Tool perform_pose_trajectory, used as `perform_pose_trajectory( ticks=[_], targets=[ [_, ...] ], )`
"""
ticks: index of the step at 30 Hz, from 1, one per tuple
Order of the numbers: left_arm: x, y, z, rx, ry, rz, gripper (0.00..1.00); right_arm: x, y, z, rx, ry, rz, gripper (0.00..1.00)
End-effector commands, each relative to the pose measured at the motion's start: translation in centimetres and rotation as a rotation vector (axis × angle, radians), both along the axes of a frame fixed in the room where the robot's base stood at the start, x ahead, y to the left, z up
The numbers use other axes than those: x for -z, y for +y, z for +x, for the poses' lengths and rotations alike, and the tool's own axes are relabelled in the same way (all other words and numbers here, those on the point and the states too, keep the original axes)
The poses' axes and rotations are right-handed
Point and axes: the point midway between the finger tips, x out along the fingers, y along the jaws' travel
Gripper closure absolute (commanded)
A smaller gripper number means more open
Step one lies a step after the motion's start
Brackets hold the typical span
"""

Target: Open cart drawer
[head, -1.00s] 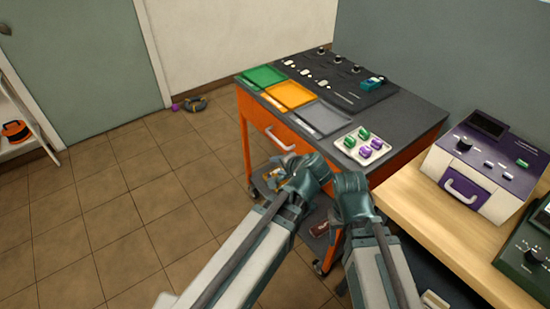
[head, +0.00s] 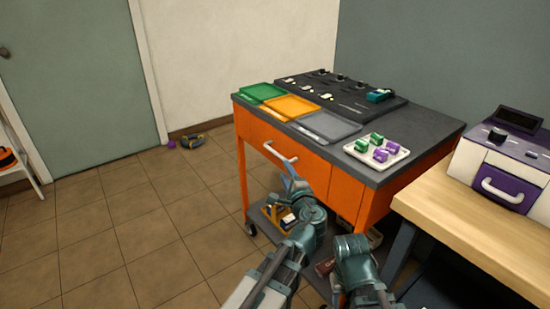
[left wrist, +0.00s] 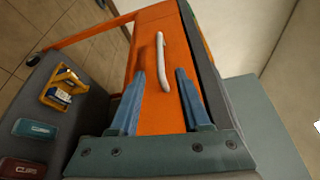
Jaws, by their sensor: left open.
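The orange cart (head: 345,190) has a front drawer (head: 280,150) with a pale bar handle (head: 283,154). The drawer looks closed. My left gripper (head: 288,178) is open, just below and in front of the handle. In the left wrist view the open blue fingers (left wrist: 160,74) point at the orange drawer front, and the handle (left wrist: 159,60) lies between and beyond their tips. I see no grip on the handle. My right gripper (head: 352,250) is low by the cart's near side; its fingers cannot be made out.
The cart top holds green, orange and grey trays (head: 330,126), a dark panel (head: 345,95) and a white tray (head: 398,154) of small blocks. Bins lie on the lower shelf. A wooden bench (head: 455,205) stands at right. Floor at left is mostly clear.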

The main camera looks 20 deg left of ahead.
Motion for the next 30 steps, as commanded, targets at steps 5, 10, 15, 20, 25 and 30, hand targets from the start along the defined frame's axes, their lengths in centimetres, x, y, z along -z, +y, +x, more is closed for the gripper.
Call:
perform_pose_trajectory(
  ticks=[5, 10, 15, 20, 25, 30],
  targets=[
    [0.2, 1.0, 1.9, -0.003, 0.001, -0.001, 0.53, 0.2, 0.0, 0.0, 0.000, 0.000, 0.000, 0.50],
    [0.5, 2.7, 5.0, -0.004, 0.001, -0.001, 0.53, 0.5, 0.0, 0.0, 0.000, 0.000, -0.001, 0.50],
    [0.8, 4.5, 7.9, -0.003, 0.001, -0.001, 0.53, 0.7, 0.0, 0.0, 0.000, 0.000, -0.001, 0.50],
    [1.0, 5.7, 10.0, -0.002, 0.000, -0.002, 0.53, 0.9, 0.0, 0.0, 0.000, -0.001, -0.002, 0.50],
    [1.1, 6.5, 11.4, -0.002, 0.000, -0.002, 0.53, 1.0, 0.0, 0.0, 0.000, -0.001, -0.002, 0.50],
    [1.1, 6.8, 11.8, -0.002, 0.001, -0.003, 0.53, 1.1, 0.0, 0.0, 0.000, -0.001, -0.002, 0.50]
  ],
)
